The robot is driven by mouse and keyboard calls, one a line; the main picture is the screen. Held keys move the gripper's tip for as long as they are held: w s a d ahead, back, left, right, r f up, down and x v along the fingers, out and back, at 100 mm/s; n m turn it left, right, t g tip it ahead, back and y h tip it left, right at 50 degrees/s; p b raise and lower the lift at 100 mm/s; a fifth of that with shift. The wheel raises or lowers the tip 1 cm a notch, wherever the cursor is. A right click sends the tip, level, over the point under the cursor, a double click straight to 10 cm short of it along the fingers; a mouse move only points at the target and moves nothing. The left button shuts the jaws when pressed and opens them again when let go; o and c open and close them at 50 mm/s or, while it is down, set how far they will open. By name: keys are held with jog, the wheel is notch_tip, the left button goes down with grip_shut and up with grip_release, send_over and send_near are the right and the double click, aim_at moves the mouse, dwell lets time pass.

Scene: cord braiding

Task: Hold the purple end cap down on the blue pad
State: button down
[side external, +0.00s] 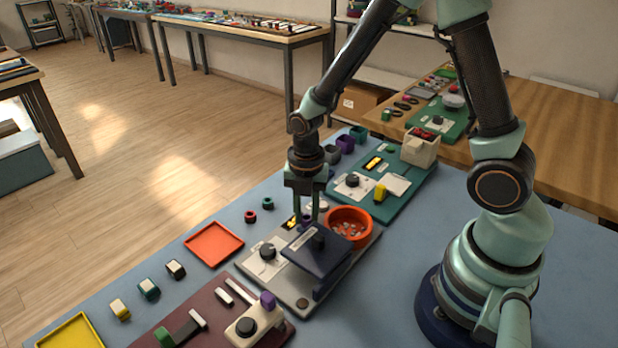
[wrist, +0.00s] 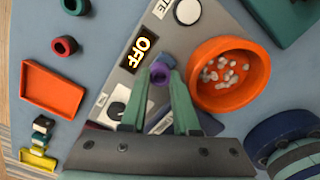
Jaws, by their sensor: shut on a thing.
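My gripper (side external: 308,222) points straight down over the grey board (side external: 288,288). In the wrist view its green fingers (wrist: 161,74) are closed around a small purple-blue piece, which looks like the purple end cap (wrist: 160,71). The cap is low, near the board's surface; whether it touches what is under it cannot be told. A dark blue raised plate (side external: 317,256) stands just in front of the gripper in the side view, and partly shows behind a finger in the wrist view (wrist: 209,121).
An orange bowl (wrist: 202,101) of pale pieces stands right beside the gripper. A lit OFF display (wrist: 140,51) and a black knob (side external: 267,252) share the board. An orange tray (side external: 213,245) lies to the left, a maroon board (side external: 172,318) in front, a green board (side external: 405,200) behind.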

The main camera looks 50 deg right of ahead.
jog(key=shift+r, duration=3)
